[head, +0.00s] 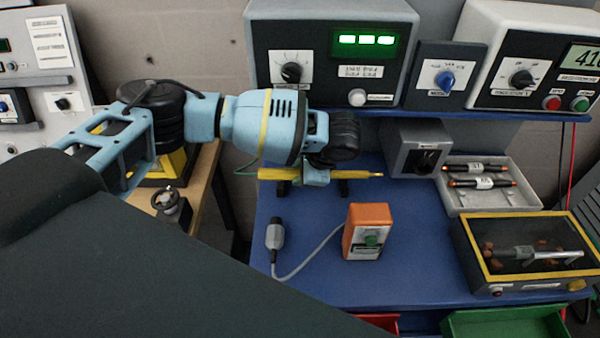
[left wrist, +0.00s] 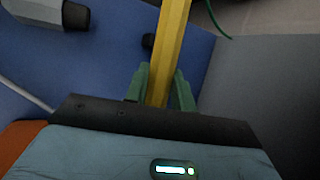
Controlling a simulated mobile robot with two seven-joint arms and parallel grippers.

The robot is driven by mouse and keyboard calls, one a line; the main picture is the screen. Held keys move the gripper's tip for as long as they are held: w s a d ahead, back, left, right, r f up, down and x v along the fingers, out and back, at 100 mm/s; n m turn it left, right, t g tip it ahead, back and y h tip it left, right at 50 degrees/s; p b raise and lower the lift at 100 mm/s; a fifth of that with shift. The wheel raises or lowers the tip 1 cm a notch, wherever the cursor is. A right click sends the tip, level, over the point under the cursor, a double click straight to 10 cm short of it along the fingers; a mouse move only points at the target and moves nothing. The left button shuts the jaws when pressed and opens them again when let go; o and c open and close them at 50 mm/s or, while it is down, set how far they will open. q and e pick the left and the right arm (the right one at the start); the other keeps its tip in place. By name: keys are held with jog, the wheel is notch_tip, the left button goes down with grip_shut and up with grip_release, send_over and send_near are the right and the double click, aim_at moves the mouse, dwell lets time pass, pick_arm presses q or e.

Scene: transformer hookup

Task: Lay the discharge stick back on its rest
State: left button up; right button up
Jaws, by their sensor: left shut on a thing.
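The discharge stick (head: 360,174) is a yellow rod with a brass-coloured tip at its right end, lying level across the back left of the blue bench. My left gripper (head: 318,177) is shut on its middle. The left wrist view shows the green fingers (left wrist: 160,88) on both sides of the yellow rod (left wrist: 172,40). Two short dark supports of the rest (head: 343,188) show just below the stick, one on each side of my gripper. I cannot tell whether the stick touches them. My right gripper is not in view.
An orange box (head: 367,231) with a green button stands in front, its grey cable running to a probe (head: 275,236). A grey box (head: 415,148) stands to the right. A tray (head: 510,198) and a yellow-rimmed case (head: 480,262) fill the right side. Instruments (head: 330,60) sit on the shelf above.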

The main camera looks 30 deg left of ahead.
pick_arm(q)
jog(key=shift+w+a+f+b, duration=0.2)
jog(key=shift+w+a+f, duration=0.15)
jog(key=shift+w+f, duration=0.35)
jog(key=shift+w+a+f+b, duration=0.2)
jog(key=shift+w+a+f, duration=0.1)
jog(key=shift+w+f, duration=0.45)
jog(key=shift+f, duration=1.15)
jog(key=o, duration=1.1)
jog(key=shift+c, duration=0.2)
jog(key=v, duration=0.7)
jog(key=shift+d+r+p, duration=0.15)
jog(key=shift+r+p, duration=0.15)
jog(key=shift+r, duration=0.05)
